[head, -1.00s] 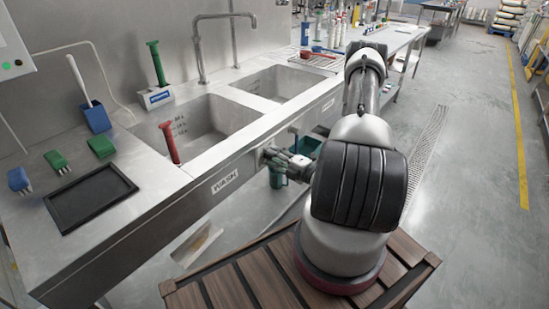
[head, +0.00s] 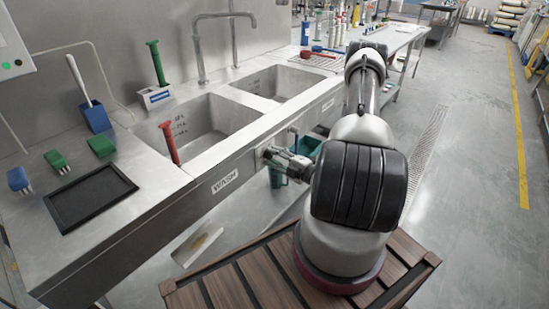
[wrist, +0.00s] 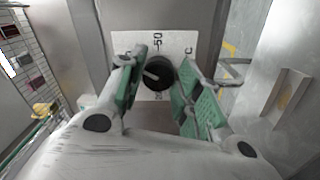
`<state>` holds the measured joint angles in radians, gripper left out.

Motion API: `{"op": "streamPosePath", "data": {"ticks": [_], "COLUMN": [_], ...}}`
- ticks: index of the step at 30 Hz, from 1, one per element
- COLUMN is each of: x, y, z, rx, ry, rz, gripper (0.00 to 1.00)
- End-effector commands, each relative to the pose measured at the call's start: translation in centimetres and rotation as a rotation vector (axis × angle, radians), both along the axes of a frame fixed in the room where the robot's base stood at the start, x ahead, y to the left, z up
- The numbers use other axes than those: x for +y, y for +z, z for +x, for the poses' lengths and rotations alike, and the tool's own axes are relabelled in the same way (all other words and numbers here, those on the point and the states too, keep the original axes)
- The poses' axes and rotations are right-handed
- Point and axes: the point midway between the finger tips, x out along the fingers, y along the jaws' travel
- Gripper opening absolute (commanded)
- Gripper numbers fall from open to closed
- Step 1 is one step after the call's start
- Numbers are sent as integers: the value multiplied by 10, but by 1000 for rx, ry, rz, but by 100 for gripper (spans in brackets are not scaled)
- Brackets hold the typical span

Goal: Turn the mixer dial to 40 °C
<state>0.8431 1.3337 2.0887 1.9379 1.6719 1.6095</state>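The mixer dial (wrist: 160,73) is a round black knob with a pale pointer line. It sits on a white scale plate (wrist: 122,42) with dark markings, among them what looks like "50" above the knob and a "C" at the right. The pointer slants toward the left; the exact reading is too small to tell. My gripper (wrist: 163,70) has its green-padded fingers apart, one on each side of the dial. I cannot tell whether they touch it. In the head view my gripper (head: 272,158) is at the front of the sink counter and hides the dial.
The steel sink counter (head: 150,218) carries two basins, a black tray (head: 91,198), green brushes and a red-handled tool (head: 170,143). A "WASH" label (head: 225,181) is on its front. A teal bin (head: 308,146) stands behind my gripper. The floor at right is clear.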

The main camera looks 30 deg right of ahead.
Motion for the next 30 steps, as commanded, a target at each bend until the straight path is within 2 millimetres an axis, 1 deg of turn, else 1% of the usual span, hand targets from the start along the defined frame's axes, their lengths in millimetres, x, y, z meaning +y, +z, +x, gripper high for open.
{"op": "streamPosePath", "data": {"ticks": [1,2,3,11,14,17,20,24,27,30], "x": [0,0,0,0,-2,-7,-14,-25,-32,-38], "y": [-1,-1,0,0,0,0,0,0,0,0], "z": [0,0,0,0,-4,-15,-34,-65,-84,-99], "rx": [2,2,2,-2,-1,0,0,0,-1,0], "ry": [-1,-1,-1,1,-1,-4,-5,-7,-6,-5], "rz": [1,1,1,-1,0,0,2,2,0,0], "gripper": [46,51,54,54,54,54,54,54,54,54]}}
